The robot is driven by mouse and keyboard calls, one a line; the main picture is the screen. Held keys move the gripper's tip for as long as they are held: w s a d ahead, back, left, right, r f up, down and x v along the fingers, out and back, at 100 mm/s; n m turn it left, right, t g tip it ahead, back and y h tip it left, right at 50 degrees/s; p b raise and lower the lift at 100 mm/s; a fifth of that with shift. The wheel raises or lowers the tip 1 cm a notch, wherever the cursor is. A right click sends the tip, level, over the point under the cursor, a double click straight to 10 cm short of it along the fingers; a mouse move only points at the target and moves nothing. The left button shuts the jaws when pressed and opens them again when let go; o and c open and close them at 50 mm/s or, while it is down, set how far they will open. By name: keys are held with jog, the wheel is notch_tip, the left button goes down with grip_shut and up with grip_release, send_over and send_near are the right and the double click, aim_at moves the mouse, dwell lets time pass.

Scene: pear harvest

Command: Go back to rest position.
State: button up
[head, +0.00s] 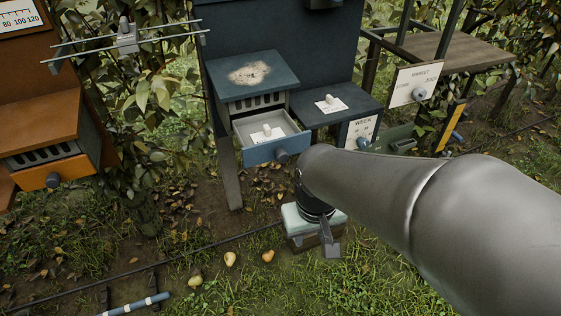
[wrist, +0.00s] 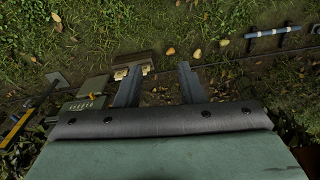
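My gripper (wrist: 159,67) is open, its two fingers spread with nothing between them in the wrist view. In the head view my gripper (head: 329,246) hangs at the end of my arm, low in the middle, and one finger shows clearly. A small brown box (wrist: 143,56) shows beyond the left finger in the wrist view. In the head view it is partly hidden by my gripper. Whether they touch, I cannot tell.
A blue drawer (head: 262,152) stands open under a dark blue cabinet, with a pale knob-like object and card inside. An orange drawer (head: 57,176) is at left. Several pears (head: 230,259) lie on the ground. A signboard (head: 416,83) and wooden shelf (head: 455,50) are at right.

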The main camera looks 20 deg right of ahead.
jog(key=shift+s+a+g, duration=0.25)
jog(key=shift+s+g, duration=0.05)
jog(key=shift+s, duration=0.3)
jog(key=shift+s+a+g, duration=0.25)
jog(key=shift+s+g, duration=0.05)
jog(key=shift+s, duration=0.3)
